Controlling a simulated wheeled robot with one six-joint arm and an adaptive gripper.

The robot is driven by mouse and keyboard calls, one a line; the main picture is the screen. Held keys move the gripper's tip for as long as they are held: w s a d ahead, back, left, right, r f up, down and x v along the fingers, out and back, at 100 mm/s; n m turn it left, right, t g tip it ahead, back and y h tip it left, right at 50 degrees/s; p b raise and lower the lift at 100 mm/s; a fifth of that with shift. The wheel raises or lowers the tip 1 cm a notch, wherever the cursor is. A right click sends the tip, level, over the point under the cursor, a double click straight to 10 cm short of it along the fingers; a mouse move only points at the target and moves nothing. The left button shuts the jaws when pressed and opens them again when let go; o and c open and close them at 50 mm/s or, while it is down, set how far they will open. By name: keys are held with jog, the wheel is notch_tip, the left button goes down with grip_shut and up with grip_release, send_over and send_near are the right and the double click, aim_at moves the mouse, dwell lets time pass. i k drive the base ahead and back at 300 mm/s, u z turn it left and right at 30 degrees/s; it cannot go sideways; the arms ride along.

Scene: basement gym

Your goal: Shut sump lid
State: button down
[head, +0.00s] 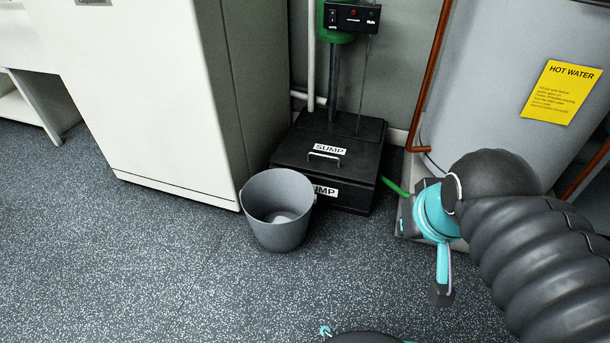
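The black sump box (350,198) stands on the floor against the back wall, with a SUMP label on its front. Its black lid (345,135) has a second SUMP label and a light bar handle (324,155). The lid appears to lie flat on the box; I cannot tell whether a small gap is left at its edge. My gripper (441,291) hangs to the right and in front of the box, apart from the lid and handle. Only part of it shows beside the teal wrist, so its opening cannot be judged.
A grey bucket (278,212) stands at the box's front left corner, partly hiding it. A white cabinet (150,90) is on the left. A pump pipe and control box (352,17) rise behind the lid. A water heater (510,90) stands right. The front floor is clear.

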aim_at(357, 160)
jog(key=u, duration=0.65)
jog(key=i, duration=1.05)
jog(key=z, duration=0.6)
